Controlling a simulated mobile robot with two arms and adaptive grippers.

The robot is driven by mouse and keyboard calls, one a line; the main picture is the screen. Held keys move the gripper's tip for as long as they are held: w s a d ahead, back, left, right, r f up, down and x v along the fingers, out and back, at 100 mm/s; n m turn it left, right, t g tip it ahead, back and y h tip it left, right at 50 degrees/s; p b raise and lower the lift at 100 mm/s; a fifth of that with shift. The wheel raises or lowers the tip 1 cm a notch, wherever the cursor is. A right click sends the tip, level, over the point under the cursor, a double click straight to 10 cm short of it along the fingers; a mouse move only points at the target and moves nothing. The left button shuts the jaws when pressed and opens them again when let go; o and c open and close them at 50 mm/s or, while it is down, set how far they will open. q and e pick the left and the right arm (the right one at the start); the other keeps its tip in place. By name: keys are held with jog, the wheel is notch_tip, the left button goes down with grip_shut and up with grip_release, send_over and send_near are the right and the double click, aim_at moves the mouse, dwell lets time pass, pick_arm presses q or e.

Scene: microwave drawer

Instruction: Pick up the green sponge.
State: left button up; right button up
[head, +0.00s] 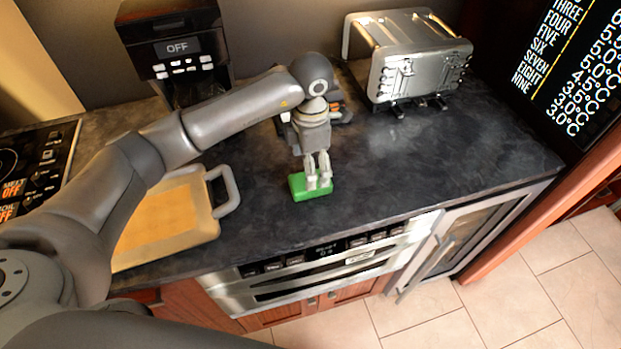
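The green sponge (299,189) lies on the dark countertop, right of the tray and near the counter's front edge. My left gripper (318,184) points down onto it from above. Its two fingers overlap the right half of the sponge in the picture, with a small gap between them. I cannot tell whether they press on the sponge or only stand around it. The sponge looks flat on the counter. My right gripper is not in view.
A tan tray with a grey handle (229,190) is on the left, under my arm. A coffee machine (180,50) and a metal toaster (415,58) stand at the back. A stove top (38,165) is far left. The counter (440,155) right of the sponge is clear.

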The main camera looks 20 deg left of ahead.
pick_arm(q)
jog(key=shift+f, duration=0.45)
jog(key=shift+w+f, duration=0.2)
jog(key=shift+f, duration=0.1)
notch_tip(320, 180, down, 4)
jog(key=p, duration=0.2)
jog(key=shift+s+a+p, duration=0.1)
jog(key=shift+s+p, duration=0.05)
jog(key=shift+p, duration=0.25)
jog(key=shift+f, duration=0.5)
jog(key=shift+c, duration=0.8)
jog(key=c, duration=0.7)
jog(key=shift+c, duration=0.2)
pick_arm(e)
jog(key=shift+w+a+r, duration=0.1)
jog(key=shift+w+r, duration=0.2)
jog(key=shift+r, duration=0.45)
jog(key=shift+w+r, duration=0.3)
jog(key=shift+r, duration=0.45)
